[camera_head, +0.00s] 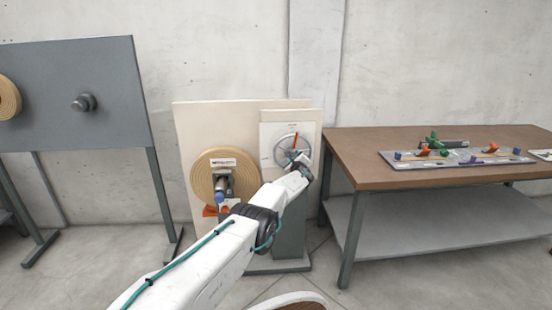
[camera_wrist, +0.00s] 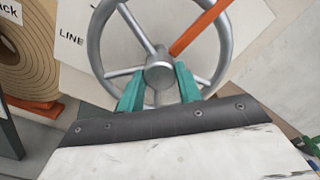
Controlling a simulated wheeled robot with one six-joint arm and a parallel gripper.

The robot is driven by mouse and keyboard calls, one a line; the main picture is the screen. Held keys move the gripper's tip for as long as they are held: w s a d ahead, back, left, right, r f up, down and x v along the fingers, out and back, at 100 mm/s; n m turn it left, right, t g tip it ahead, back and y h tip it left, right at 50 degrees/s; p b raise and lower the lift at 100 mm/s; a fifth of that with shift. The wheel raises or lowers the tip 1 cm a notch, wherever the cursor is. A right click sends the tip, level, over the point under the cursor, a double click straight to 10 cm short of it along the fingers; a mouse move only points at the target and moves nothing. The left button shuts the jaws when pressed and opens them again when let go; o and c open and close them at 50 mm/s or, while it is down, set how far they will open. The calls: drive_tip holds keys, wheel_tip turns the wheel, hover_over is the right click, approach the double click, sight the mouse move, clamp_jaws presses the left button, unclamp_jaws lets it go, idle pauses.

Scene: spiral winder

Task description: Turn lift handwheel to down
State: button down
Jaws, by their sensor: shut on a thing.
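The lift handwheel (camera_head: 280,143) is a grey spoked ring on a pale panel. An orange bar (camera_head: 296,139) runs from its hub and points nearly straight up in the head view. In the wrist view the handwheel (camera_wrist: 102,67) fills the upper middle, and the orange bar (camera_wrist: 198,28) leans up and right from the hub. My gripper (camera_head: 299,160) is at the wheel's lower right. Its teal fingers (camera_wrist: 158,84) stand either side of the hub's lower part and are shut on the handwheel. The exact contact is partly hidden.
A tan roll (camera_head: 203,183) sits on the machine left of the wheel, with an orange part below it. A brown table (camera_head: 355,168) with a tray of coloured parts (camera_head: 400,163) stands at right. A grey panel stand (camera_head: 60,90) is at left. Bare floor lies in front.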

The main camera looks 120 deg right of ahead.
drive_tip(key=shift+f+n, duration=0.2)
drive_tip(key=shift+n, duration=0.2)
drive_tip(key=shift+r, duration=0.3)
drive_tip(key=shift+n, duration=0.4)
drive_tip(key=shift+w+d+f+n, duration=0.1)
drive_tip(key=shift+w+n, duration=0.05)
drive_tip(key=shift+n, duration=0.15)
drive_tip(key=c, duration=1)
unclamp_jaws()
drive_tip(key=shift+w, duration=0.1)
drive_tip(key=shift+o, duration=0.2)
